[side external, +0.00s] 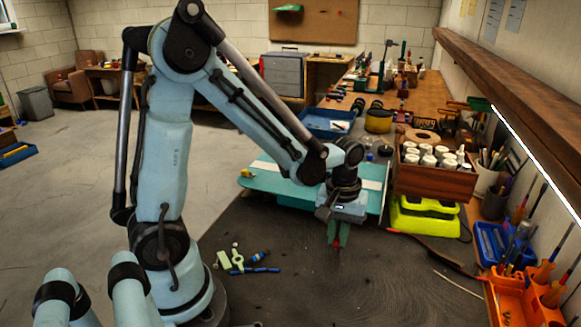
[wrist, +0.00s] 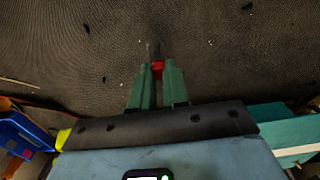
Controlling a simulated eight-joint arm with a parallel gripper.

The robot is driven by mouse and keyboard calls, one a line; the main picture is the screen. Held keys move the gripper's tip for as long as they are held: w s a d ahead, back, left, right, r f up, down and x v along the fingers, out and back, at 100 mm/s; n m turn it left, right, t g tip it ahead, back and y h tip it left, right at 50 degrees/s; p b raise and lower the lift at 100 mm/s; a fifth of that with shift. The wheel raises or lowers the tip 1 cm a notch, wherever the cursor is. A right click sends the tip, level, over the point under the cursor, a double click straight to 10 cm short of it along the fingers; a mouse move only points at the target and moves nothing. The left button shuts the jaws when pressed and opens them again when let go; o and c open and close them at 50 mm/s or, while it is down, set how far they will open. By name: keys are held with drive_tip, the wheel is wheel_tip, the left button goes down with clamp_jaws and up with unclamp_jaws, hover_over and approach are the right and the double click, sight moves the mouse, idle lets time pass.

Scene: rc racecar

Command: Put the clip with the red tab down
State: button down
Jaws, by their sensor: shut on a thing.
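My gripper (side external: 338,236) points down above the dark work mat (side external: 330,290). In the wrist view its two green fingers (wrist: 158,80) are close together, shut on the clip with the red tab (wrist: 157,66). The red tab shows between the fingertips, and a thin dark part of the clip sticks out beyond them. In the side view the clip is very small at the fingertips, and most of it is hidden by the fingers. I cannot tell whether its tip touches the mat.
Green and blue small parts (side external: 240,260) lie on the mat at the left. A teal and white board (side external: 280,183) is behind my gripper. A lime-green case (side external: 424,216), a wooden box of white-capped jars (side external: 435,178) and an orange organizer (side external: 515,295) are at the right. The mat's front middle is clear.

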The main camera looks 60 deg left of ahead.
sight(338, 239)
drive_tip(key=shift+f, duration=1.15)
drive_tip(key=shift+f, duration=0.1)
drive_tip(key=c, duration=1.1)
unclamp_jaws()
drive_tip(key=s+d+r+m+t, duration=0.1)
drive_tip(key=r+m+t, duration=0.1)
drive_tip(key=r, duration=0.2)
drive_tip(key=s+r+m+t, duration=0.1)
drive_tip(key=r+m+t, duration=0.1)
drive_tip(key=r, duration=0.3)
drive_tip(key=s+d+r+m+t, duration=0.1)
drive_tip(key=s+r+m+t, duration=0.1)
drive_tip(key=r+m, duration=0.2)
drive_tip(key=shift+d+r+t, duration=0.25)
drive_tip(key=shift+d+t, duration=0.05)
drive_tip(key=shift+o, duration=0.8)
drive_tip(key=shift+s+m+t, duration=0.1)
drive_tip(key=shift+m+t, duration=0.2)
drive_tip(key=shift+m, duration=0.2)
